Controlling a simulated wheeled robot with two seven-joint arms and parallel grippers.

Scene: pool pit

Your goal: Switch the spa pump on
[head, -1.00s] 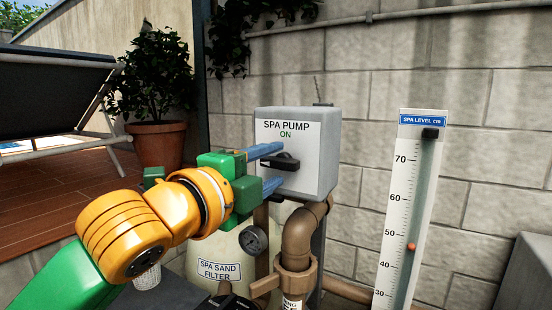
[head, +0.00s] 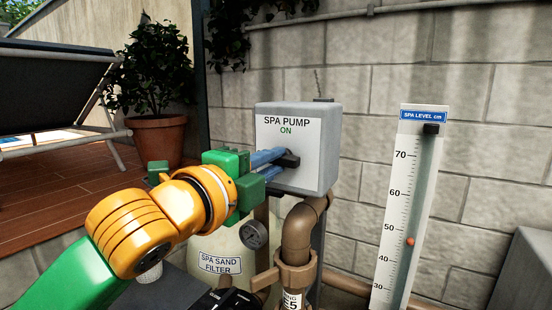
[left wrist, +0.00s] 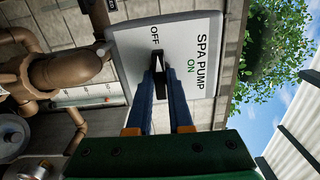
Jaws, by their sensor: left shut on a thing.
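The spa pump switch box (head: 330,150) is a grey box with a white label that reads SPA PUMP and ON. Its black knob handle (head: 292,161) lies roughly level across the label. In the left wrist view the knob (left wrist: 157,62) lines up with the word OFF (left wrist: 155,38). My left gripper (head: 280,162) comes in from the left with its blue fingers closed around the knob handle, one on each side. The fingers hide part of the knob in the head view. My right gripper is not in view.
Below the box stand a brown pipe (head: 297,235), a round gauge (head: 254,235) and the spa sand filter (head: 220,263). A spa level scale (head: 408,200) stands to the right against the block wall. A potted plant (head: 157,142) and a lounger (head: 55,88) are at the left.

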